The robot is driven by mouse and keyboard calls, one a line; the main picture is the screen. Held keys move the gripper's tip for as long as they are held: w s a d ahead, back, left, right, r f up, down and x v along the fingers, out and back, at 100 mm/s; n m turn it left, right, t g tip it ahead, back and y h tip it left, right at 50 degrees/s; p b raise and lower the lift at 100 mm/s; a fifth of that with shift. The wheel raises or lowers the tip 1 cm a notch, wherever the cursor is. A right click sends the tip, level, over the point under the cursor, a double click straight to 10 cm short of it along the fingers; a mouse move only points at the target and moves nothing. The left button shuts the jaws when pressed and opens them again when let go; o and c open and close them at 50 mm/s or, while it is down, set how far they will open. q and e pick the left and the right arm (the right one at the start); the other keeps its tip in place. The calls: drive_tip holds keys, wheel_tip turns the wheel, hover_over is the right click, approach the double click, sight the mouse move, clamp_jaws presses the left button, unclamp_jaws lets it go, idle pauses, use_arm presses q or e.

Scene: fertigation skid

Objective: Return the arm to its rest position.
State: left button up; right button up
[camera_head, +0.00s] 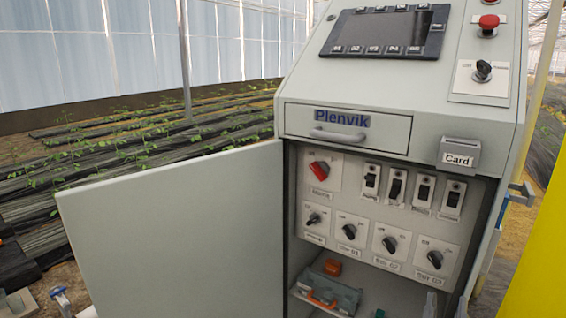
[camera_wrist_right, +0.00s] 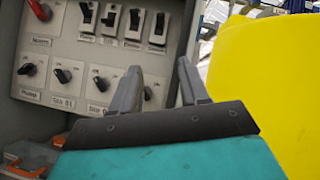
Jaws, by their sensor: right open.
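My right gripper (camera_head: 446,301) shows only as two grey fingertips at the bottom edge of the head view, in front of the cabinet's lower right. In the right wrist view my right gripper (camera_wrist_right: 158,68) is open, its fingers apart with nothing between them. Behind them is the switch panel (camera_wrist_right: 76,52) with its rotary knobs and rocker switches. I cannot tell whether the fingers touch anything. The rest of my right arm is out of the head view. My left gripper is not in view.
The cabinet door (camera_head: 175,235) stands wide open to the left. A drawer (camera_head: 345,128) is shut above the switches. A card holder (camera_head: 459,155) sticks out at the right. A toolbox (camera_head: 327,294) sits on the cabinet floor. A yellow surface (camera_head: 540,240) stands close on the right.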

drive_tip(key=s+f+m+g+y, duration=0.35)
drive_tip(key=f+m+g, duration=0.25)
drive_tip(key=f+m, duration=0.3)
drive_tip(key=s+f+m+g+y, duration=0.3)
drive_tip(key=s+f+m+g, duration=0.25)
drive_tip(key=f+m, duration=0.35)
drive_tip(key=s+a+r+m+y, duration=0.1)
drive_tip(key=s+a+m+y, duration=0.15)
drive_tip(key=a+m, duration=0.5)
drive_tip(key=s+a+r+m+y, duration=0.2)
drive_tip(key=a+m+y, duration=0.2)
drive_tip(key=a+m, duration=0.35)
use_arm(q)
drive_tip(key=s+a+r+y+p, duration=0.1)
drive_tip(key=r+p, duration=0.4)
drive_tip(key=p, duration=0.5)
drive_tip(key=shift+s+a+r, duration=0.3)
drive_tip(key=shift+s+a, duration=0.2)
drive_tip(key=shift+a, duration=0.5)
use_arm(e)
drive_tip(key=s+d+r, duration=0.2)
drive_tip(key=d+r, duration=0.1)
drive_tip(key=r, duration=0.2)
drive_tip(key=shift+d+r+g+h, duration=0.25)
drive_tip(key=shift+d+g+h, duration=0.05)
drive_tip(key=shift+g+h, duration=0.1)
